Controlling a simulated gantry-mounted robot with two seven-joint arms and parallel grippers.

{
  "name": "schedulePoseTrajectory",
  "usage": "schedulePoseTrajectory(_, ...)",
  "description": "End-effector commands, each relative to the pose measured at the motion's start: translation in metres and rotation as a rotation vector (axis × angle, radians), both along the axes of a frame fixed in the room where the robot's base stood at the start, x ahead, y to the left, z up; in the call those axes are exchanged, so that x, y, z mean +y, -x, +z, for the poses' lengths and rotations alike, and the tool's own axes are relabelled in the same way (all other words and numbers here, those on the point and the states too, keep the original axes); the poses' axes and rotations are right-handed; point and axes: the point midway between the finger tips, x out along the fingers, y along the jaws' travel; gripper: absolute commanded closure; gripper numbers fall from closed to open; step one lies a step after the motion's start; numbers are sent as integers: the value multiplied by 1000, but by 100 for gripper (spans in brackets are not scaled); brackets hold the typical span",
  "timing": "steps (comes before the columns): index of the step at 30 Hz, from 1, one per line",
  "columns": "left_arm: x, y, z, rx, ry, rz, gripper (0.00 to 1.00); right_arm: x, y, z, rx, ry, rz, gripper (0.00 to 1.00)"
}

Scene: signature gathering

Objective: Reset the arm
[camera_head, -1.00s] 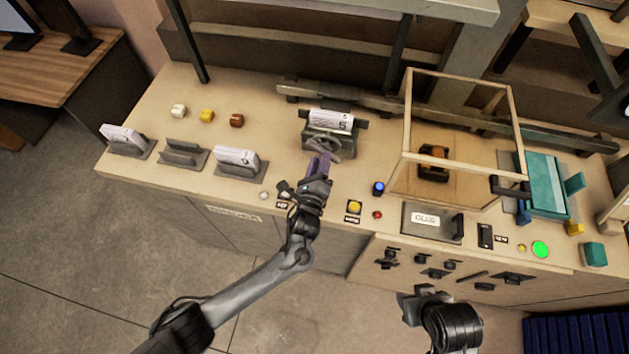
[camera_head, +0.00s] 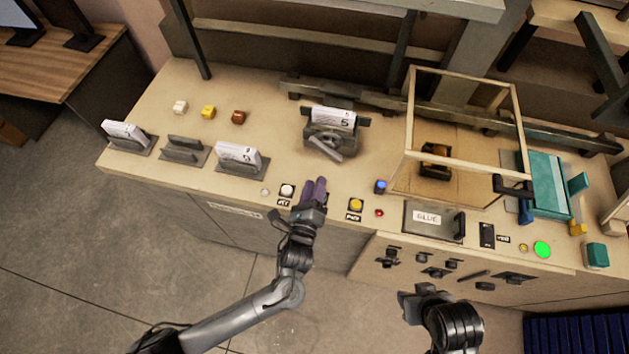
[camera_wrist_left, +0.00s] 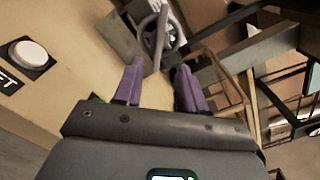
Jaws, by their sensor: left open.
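My left gripper (camera_head: 314,190) has purple fingers and is over the front edge of the bench, between a white button (camera_head: 287,190) and a yellow button (camera_head: 355,204). It is open and empty; in the left wrist view its two fingers (camera_wrist_left: 160,88) stand apart with nothing between them. Beyond it is a dark holder with a handwheel (camera_head: 326,142) and white pages marked 5 (camera_head: 334,118). The handwheel also shows past the fingertips in the left wrist view (camera_wrist_left: 161,30). My right arm is at the bottom of the head view, below the bench front; its fingertips cannot be made out.
Page stacks stand in holders (camera_head: 240,158) on the left, with one empty holder (camera_head: 184,150) between. A framed box (camera_head: 465,150), a GLUE plate (camera_head: 433,220) and a teal press (camera_head: 548,185) occupy the right.

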Motion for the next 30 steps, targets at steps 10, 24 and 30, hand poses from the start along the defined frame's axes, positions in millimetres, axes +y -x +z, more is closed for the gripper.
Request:
schedulePoseTrajectory(10,-1,27,-25,68,4,2,60,0,0,8,0,-2,-2,57)
schedulePoseTrajectory(24,122,153,-4,706,839,417,60,-2,0,63,-1,9,5,57)
schedulePoseTrajectory(30,174,199,44,902,1290,741,60,-2,0,69,-1,8,6,57)
